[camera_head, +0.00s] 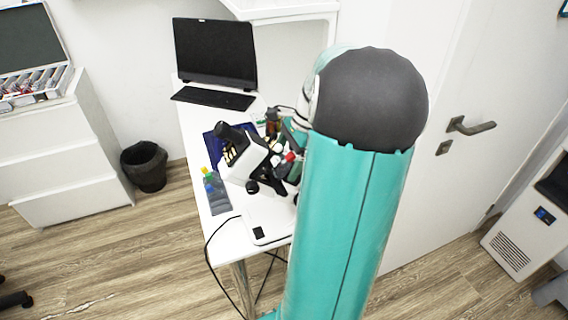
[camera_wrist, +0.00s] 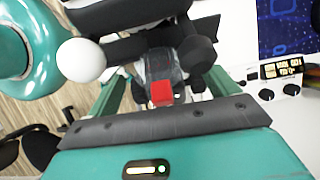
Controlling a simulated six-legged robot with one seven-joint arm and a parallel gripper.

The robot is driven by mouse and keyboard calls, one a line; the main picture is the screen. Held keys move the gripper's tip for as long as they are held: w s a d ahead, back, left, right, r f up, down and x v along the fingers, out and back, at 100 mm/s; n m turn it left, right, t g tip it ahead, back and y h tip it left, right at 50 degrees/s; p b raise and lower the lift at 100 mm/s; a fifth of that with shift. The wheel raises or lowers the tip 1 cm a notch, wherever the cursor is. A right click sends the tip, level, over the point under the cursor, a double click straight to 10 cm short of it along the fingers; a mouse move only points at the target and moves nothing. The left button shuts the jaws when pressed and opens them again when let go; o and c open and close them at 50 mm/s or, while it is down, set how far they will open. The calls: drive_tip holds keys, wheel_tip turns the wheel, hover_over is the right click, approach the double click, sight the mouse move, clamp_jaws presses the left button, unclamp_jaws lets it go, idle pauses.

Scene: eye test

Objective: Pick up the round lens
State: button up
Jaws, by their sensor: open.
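I cannot pick out the round lens with certainty in either view. In the wrist view, my gripper (camera_wrist: 166,78) is open, with its two teal jaws apart. A small red block-like part (camera_wrist: 162,93) shows between the jaws, with a greyish see-through piece behind it; I cannot tell whether anything touches the jaws. In the head view, a red piece (camera_head: 290,157) shows beside a black-and-white instrument (camera_head: 246,160) on the white table (camera_head: 228,238). My arm hides most of the gripper and the table's right side there.
A cable hangs at the front. A bin (camera_head: 145,166), a drawer cabinet (camera_head: 70,160) and an open case (camera_head: 30,38) are left. A door (camera_head: 430,180) is right.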

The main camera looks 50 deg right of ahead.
drive_tip(key=c, duration=1.1)
drive_tip(key=shift+r, duration=0.1)
drive_tip(key=shift+c, duration=0.2)
